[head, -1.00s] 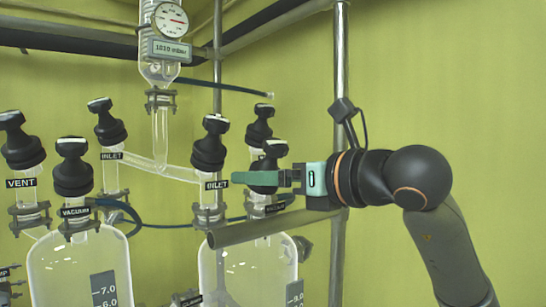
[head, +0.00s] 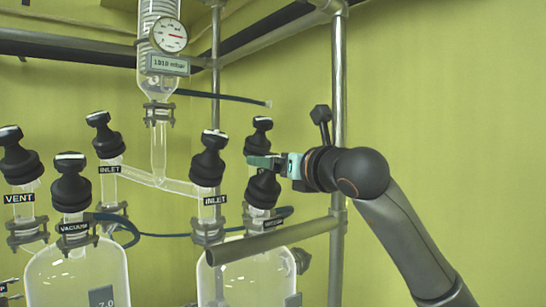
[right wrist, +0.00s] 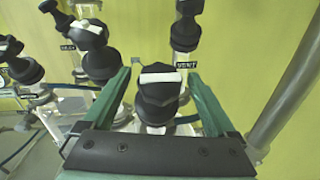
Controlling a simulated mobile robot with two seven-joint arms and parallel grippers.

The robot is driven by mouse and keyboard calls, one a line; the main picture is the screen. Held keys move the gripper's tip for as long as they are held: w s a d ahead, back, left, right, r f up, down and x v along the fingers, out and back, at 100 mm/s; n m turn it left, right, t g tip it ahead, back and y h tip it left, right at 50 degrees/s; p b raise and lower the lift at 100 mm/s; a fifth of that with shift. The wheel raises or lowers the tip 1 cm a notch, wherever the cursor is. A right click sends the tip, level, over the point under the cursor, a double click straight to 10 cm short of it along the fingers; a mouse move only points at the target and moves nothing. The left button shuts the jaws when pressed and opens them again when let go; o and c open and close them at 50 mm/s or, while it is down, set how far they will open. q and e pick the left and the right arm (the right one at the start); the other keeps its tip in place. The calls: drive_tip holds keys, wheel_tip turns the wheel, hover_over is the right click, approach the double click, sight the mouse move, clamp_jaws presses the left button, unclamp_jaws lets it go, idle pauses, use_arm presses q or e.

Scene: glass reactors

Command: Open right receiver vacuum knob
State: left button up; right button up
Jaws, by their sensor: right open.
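The right receiver's vacuum knob (head: 262,190) is black with a white-marked top and stands upright on its glass neck. Its label (head: 272,215) is partly hidden. My right gripper (head: 262,161) is open at the knob's top, its green fingers crossing in front of the knobs in the head view. In the right wrist view the knob (right wrist: 160,88) shows between the two spread fingers, with a gap visible on both sides. The right receiver (head: 250,275) is a clear glass vessel below. My left gripper is not in view.
The receiver's inlet knob (head: 208,150) stands close left of the gripper, and another black knob (head: 262,127) stands behind. A horizontal metal bar (head: 275,240) runs in front below the knob. A vertical post (head: 339,110) stands behind the arm.

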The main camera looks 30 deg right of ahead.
drive_tip(key=shift+w, duration=0.45)
drive_tip(key=c, duration=1.4)
